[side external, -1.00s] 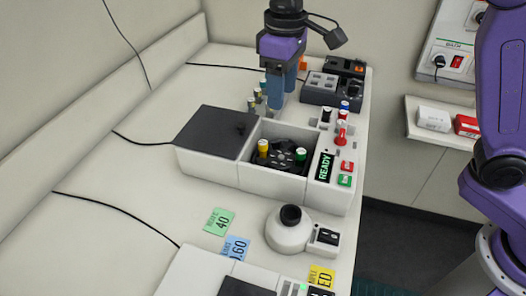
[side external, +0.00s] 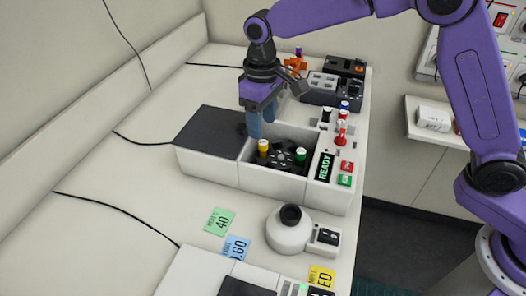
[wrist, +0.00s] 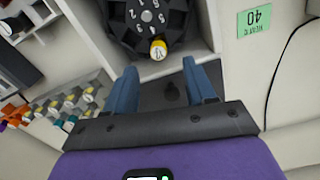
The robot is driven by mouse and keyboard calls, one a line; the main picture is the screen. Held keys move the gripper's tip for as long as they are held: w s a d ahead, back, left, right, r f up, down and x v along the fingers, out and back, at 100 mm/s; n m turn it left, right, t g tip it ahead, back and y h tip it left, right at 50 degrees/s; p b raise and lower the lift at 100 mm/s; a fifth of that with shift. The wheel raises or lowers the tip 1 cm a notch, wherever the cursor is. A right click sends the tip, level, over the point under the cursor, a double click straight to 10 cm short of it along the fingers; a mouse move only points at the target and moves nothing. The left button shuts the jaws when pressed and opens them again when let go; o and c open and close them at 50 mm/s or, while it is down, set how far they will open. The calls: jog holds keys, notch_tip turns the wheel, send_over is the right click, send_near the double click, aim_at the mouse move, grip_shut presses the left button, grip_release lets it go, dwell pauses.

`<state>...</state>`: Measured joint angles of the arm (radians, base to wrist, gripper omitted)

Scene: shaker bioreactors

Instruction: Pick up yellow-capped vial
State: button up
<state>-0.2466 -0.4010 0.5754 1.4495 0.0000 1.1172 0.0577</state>
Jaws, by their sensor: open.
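The yellow-capped vial (side external: 263,149) stands in the left part of the open shaker well, beside the dark round rotor (side external: 290,153). In the wrist view the yellow-capped vial (wrist: 158,49) sits at the rotor's rim, just beyond my fingers. My gripper (side external: 262,128) has blue fingers and is open and empty, above and behind the vial, near the seam between the dark lid and the well. In the wrist view my gripper (wrist: 162,78) has its fingers spread, one on either side below the vial.
The dark lid (side external: 212,133) lies left of the well. The READY panel (side external: 325,168) with red and green buttons is on the right. A white round device (side external: 289,230) stands in front. Several capped vials (wrist: 60,105) stand in a rack in the wrist view.

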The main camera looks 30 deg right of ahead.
aim_at(263, 142)
jog(key=shift+f, duration=3.65)
jog(key=shift+d, duration=0.1)
jog(key=c, duration=0.9)
